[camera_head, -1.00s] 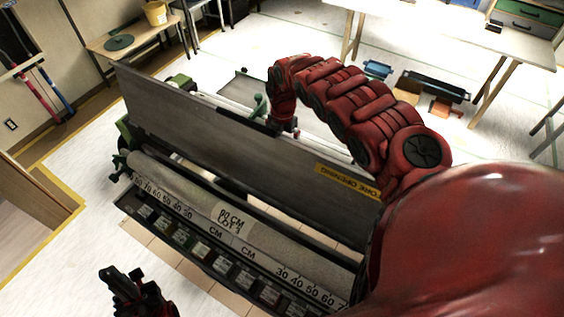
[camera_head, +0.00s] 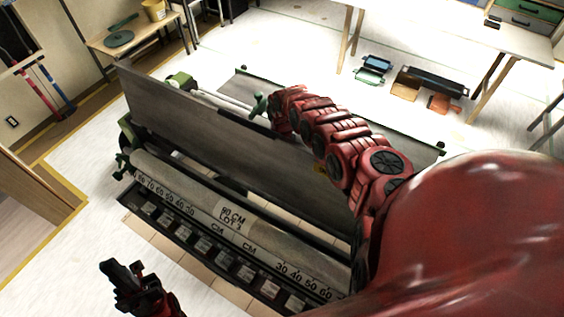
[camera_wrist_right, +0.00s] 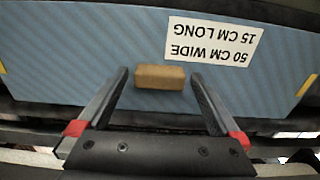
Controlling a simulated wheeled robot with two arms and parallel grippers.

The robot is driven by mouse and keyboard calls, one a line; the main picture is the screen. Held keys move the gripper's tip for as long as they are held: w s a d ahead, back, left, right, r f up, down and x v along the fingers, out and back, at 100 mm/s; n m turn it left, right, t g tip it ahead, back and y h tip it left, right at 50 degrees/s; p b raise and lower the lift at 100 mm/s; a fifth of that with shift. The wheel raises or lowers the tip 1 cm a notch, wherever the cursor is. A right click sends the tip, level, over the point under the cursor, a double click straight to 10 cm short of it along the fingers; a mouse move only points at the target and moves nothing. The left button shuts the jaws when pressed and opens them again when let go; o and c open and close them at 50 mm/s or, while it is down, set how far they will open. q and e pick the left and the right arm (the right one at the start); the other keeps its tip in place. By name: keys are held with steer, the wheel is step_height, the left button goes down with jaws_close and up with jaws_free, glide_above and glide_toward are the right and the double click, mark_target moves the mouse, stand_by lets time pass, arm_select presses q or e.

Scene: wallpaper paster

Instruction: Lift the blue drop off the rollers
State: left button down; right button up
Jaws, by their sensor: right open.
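The blue drop (camera_wrist_right: 90,55) fills the upper part of the right wrist view. It is a light blue sheet with a white label (camera_wrist_right: 212,40) that reads 50 CM WIDE, 15 CM LONG, upside down. A small wooden block (camera_wrist_right: 160,77) sits on its face. In the head view, the drop and my right gripper are hidden by the grey panel and my right arm. My left gripper (camera_head: 124,275) is at the lower left, apart from the machine; its opening is unclear.
The paster machine's tall grey panel (camera_head: 190,105) stands between me and the hidden area. In front lie a pale roller (camera_head: 185,187) with a centimetre scale and a row of small labelled blocks (camera_head: 222,258). Boxes (camera_head: 372,66) lie on the floor beyond.

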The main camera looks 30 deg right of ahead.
steer(key=shift+c, duration=0.2)
steer(key=c, duration=1.4)
steer(key=shift+w+r, duration=0.1)
steer(key=shift+r, duration=0.05)
